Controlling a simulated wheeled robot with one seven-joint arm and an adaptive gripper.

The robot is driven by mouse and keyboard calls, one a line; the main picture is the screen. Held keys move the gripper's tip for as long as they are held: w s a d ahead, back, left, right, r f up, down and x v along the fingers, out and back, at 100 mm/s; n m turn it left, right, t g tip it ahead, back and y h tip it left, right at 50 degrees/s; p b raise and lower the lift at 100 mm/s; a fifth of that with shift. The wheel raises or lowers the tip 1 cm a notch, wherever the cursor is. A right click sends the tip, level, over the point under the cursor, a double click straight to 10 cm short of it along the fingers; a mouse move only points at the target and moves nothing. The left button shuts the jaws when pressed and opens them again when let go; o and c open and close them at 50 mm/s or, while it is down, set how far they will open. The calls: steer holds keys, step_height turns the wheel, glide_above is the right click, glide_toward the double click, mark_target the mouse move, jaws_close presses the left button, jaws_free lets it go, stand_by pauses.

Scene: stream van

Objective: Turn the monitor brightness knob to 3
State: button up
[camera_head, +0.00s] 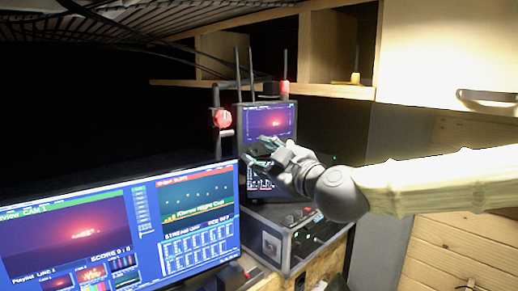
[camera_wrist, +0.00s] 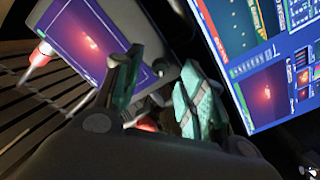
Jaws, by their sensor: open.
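My gripper (camera_head: 262,152) is in front of the lower part of a small monitor (camera_head: 268,120) with dark antennas, and covers part of it. In the wrist view my gripper (camera_wrist: 160,85) has its two teal-padded fingers apart, with nothing visibly held between them. The small monitor (camera_wrist: 85,40) shows behind the left finger, with a purple picture.
A large monitor (camera_head: 120,225) stands at the front left, close to my gripper. A box with knobs (camera_head: 290,222) sits below the small monitor. A red fitting (camera_head: 222,118) is on the post at its left. A wooden shelf (camera_head: 330,90) and white cabinet (camera_head: 440,50) are behind my arm.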

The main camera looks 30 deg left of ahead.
steer(key=shift+x, duration=0.85)
jaws_close()
